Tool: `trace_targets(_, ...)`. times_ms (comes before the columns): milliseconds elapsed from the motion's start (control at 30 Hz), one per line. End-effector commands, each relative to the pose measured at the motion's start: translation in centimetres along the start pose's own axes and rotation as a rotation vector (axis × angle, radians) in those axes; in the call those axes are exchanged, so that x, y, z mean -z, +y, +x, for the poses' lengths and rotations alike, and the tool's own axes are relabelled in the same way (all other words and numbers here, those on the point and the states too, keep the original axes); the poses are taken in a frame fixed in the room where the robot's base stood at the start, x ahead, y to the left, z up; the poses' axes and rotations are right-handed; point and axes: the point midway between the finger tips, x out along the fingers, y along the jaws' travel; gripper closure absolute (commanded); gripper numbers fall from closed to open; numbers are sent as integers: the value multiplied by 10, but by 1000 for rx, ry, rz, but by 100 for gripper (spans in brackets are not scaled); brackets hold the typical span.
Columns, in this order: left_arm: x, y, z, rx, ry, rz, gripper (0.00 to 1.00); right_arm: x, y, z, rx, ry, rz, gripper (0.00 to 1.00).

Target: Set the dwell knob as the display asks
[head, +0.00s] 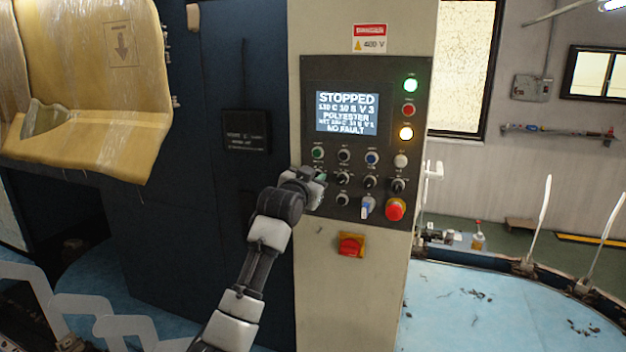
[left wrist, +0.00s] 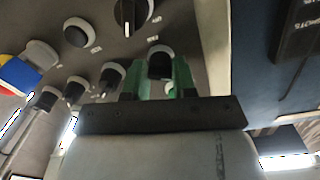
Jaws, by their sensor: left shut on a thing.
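The display (head: 347,113) on the control panel reads STOPPED, then what looks like 130 C 10 S V 3, POLYESTER, a small blurred setting line, and NO FAULT. My left gripper (head: 318,184) is at the left end of the panel's knob rows and hides what it holds there. In the left wrist view, the green fingers of my left gripper (left wrist: 160,80) are shut around a dark knob (left wrist: 160,62) with a pale collar. Its label and pointer cannot be read, so I cannot tell whether it is the dwell knob. My right gripper is not in view.
Other black knobs (head: 370,181) sit right of my gripper, with push buttons above. A red emergency stop (head: 395,209) and a blue-tagged key (head: 367,207) are lower right. A red switch on yellow (head: 350,245) is below. A dark blue cabinet (head: 225,220) stands left.

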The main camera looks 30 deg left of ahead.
Motion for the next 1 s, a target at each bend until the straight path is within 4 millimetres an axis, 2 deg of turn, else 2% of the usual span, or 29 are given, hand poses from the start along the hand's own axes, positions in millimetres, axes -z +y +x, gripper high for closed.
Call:
trace_targets(267, 0, -1, 0, 1, -6, 150, 97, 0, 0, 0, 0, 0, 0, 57)
trace_targets(1000, 1, 1, 0, -7, -36, 840, 97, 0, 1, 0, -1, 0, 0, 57)
